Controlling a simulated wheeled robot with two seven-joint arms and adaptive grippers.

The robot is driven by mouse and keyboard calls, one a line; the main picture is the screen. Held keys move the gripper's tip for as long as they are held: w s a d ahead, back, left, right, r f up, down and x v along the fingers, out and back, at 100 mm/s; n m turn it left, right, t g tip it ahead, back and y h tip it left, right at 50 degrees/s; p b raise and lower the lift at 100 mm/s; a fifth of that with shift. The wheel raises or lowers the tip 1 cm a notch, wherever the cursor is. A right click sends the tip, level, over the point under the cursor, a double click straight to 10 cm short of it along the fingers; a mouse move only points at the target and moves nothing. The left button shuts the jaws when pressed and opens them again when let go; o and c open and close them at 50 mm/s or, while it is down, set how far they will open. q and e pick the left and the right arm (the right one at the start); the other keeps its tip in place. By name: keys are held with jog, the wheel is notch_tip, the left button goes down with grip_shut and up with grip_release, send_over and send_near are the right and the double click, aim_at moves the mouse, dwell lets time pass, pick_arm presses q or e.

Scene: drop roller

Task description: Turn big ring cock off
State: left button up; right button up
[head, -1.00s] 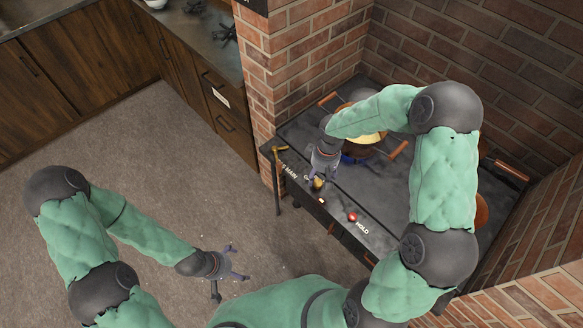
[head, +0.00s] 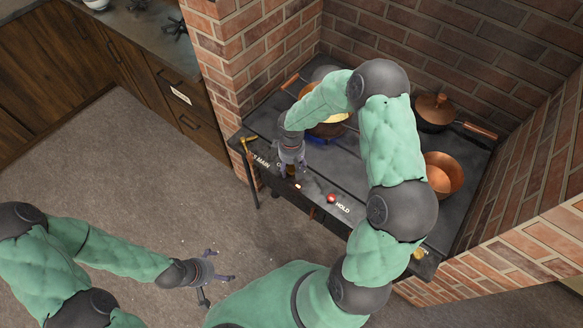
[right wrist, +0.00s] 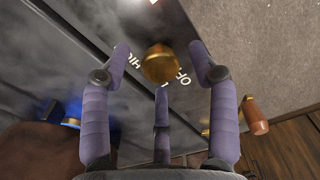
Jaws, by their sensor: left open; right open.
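A brass knob (right wrist: 160,63) stands on the dark stove front between lettering that looks like HIGH and OFF. My right gripper (head: 290,170) is open above it, and its fingers are spread around the knob in the right wrist view. I cannot tell whether they touch it. In the head view the knob is mostly hidden by the gripper. A blue flame (head: 318,140) burns beneath a pot at the back left of the stove; blue light (right wrist: 71,120) also shows in the right wrist view. My left gripper (head: 210,272) is open and empty over the floor.
A brass lever (head: 247,142) is at the stove's left corner by the MAIN label. A red HOLD button (head: 331,198) and another brass knob (head: 419,253) are further right. A copper pan (head: 443,177) and lidded pot (head: 435,111) stand on the right. Brick walls enclose the stove.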

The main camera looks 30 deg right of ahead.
jog(key=shift+f, duration=0.25)
jog(key=c, duration=1.1)
jog(key=shift+c, duration=0.2)
jog(key=n+p, duration=0.3)
jog(key=n, duration=0.2)
jog(key=shift+r+n, duration=0.15)
jog(key=shift+n, duration=0.15)
jog(key=shift+n+p, duration=1.2)
jog(key=shift+n, duration=1)
